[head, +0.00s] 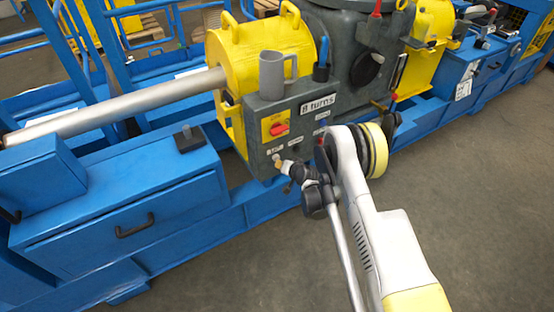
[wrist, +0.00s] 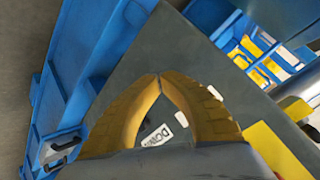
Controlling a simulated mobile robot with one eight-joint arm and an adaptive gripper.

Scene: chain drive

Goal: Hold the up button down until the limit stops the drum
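The grey control box (head: 262,130) stands at the middle of the head view, with small white labels low on its face. My gripper (head: 279,162) is at the lower part of that face, just below a small label (head: 272,151) too small to read. In the wrist view my gripper (wrist: 159,76) has its two yellow fingers shut tip to tip, with nothing between them. A label that seems to read DOWN (wrist: 157,135) shows between the fingers on the grey panel (wrist: 150,60). I cannot see the up button; contact of the fingertips with the panel cannot be told.
A red switch on a yellow plate (head: 278,126) and an "8 turns" label (head: 318,104) are on the box. Blue machine frame (head: 120,195) runs left; floor (head: 480,200) is clear at right.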

